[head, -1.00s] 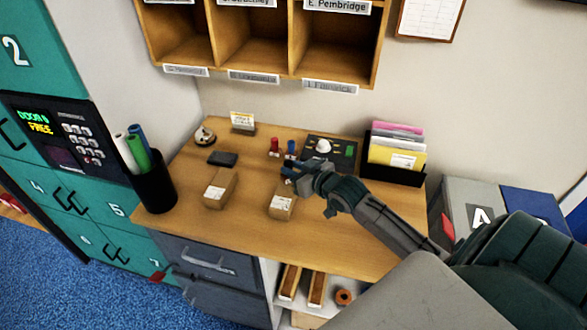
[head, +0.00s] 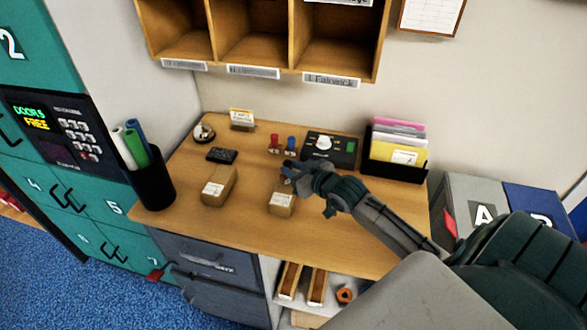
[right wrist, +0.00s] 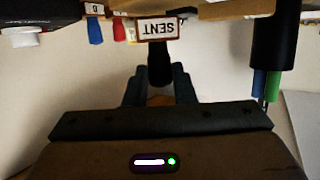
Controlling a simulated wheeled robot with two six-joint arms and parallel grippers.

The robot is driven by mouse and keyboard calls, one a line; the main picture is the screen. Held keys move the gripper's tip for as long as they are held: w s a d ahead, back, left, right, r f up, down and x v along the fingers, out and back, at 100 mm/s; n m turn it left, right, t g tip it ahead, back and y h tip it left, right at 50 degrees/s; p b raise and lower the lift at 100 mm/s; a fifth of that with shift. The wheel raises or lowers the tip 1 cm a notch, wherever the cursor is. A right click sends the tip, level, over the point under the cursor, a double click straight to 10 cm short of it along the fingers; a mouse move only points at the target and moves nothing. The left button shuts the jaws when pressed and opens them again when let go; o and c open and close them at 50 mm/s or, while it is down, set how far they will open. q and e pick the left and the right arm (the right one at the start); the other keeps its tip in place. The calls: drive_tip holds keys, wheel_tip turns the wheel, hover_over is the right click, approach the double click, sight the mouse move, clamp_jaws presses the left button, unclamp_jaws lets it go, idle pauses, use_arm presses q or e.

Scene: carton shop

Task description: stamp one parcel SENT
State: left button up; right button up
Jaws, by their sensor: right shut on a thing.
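My right gripper (head: 289,174) is shut on a stamp, just above and behind the right-hand small brown parcel (head: 283,205). In the right wrist view the stamp (right wrist: 158,28) has a dark handle between the fingers and a plate reading SENT, upside down in the picture. In the head view the gripper mostly hides the stamp, and I cannot tell whether it touches the parcel. A second brown parcel (head: 216,191) with a white label lies to the left. A dark flat pad (head: 222,155) lies behind it. My left gripper is out of view.
A red stamp (head: 274,145) and a blue stamp (head: 291,145) stand behind the gripper, beside a dark box with a white knob (head: 323,143). A black cup of rolls (head: 153,187) stands at the left edge, a file holder (head: 396,167) at right. The front of the desk is clear.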

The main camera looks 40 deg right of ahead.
drive_tip(key=shift+f+b, duration=0.3)
drive_tip(key=shift+f, duration=0.25)
drive_tip(key=shift+s+f, duration=0.1)
drive_tip(key=shift+f, duration=0.05)
idle(1.5)
wheel_tip(320, 180, up, 7)
drive_tip(key=p, duration=0.7)
drive_tip(key=shift+r, duration=0.2)
drive_tip(key=shift+f, duration=0.1)
